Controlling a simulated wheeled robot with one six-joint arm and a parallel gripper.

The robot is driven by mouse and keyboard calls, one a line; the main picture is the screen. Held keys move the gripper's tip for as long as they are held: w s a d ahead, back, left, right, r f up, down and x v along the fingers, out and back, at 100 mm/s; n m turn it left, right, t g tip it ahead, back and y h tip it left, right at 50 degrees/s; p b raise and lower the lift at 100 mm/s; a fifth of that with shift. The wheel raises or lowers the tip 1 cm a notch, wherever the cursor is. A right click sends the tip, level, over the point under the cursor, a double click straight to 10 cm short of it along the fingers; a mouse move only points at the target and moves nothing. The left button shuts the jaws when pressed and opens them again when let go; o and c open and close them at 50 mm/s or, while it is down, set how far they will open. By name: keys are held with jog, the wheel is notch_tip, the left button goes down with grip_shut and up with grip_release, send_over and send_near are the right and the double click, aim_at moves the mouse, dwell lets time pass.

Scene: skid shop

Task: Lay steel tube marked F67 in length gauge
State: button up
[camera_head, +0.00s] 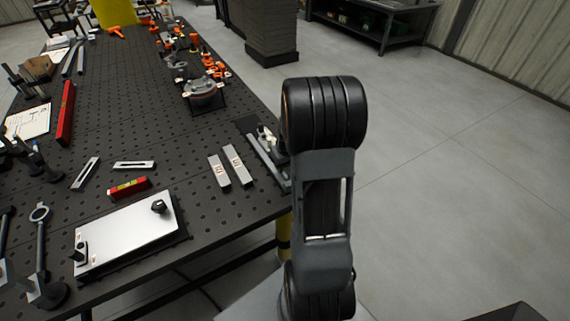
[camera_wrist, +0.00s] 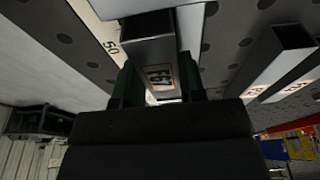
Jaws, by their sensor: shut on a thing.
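My gripper (camera_wrist: 160,88) is shut on a grey square steel tube (camera_wrist: 150,50) with a label reading F67, seen in the wrist view. The tube's open end faces the camera. The length gauge (camera_head: 268,163) lies at the table's right edge in the head view, partly hidden by my arm. In the wrist view, a pale scale strip marked 50 (camera_wrist: 109,45) runs beside and behind the tube. I cannot tell whether the tube touches the gauge. In the head view, my arm hides the gripper and the held tube.
Two labelled steel tubes (camera_head: 219,171) (camera_head: 237,166) lie left of the gauge on the black perforated table (camera_head: 200,135). A round device (camera_head: 203,90) stands behind.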

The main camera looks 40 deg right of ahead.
jog(key=o, duration=1.2)
jog(key=shift+o, duration=0.2)
jog(key=shift+r, duration=0.1)
jog(key=shift+s+r+p, duration=0.15)
jog(key=shift+r+p, duration=0.35)
jog(key=shift+r, duration=0.25)
jog(key=shift+s+r+p, duration=0.15)
jog(key=shift+r+p, duration=0.3)
jog(key=shift+r, duration=0.3)
jog(key=shift+r+p, duration=1.25)
jog(key=shift+r, duration=0.7)
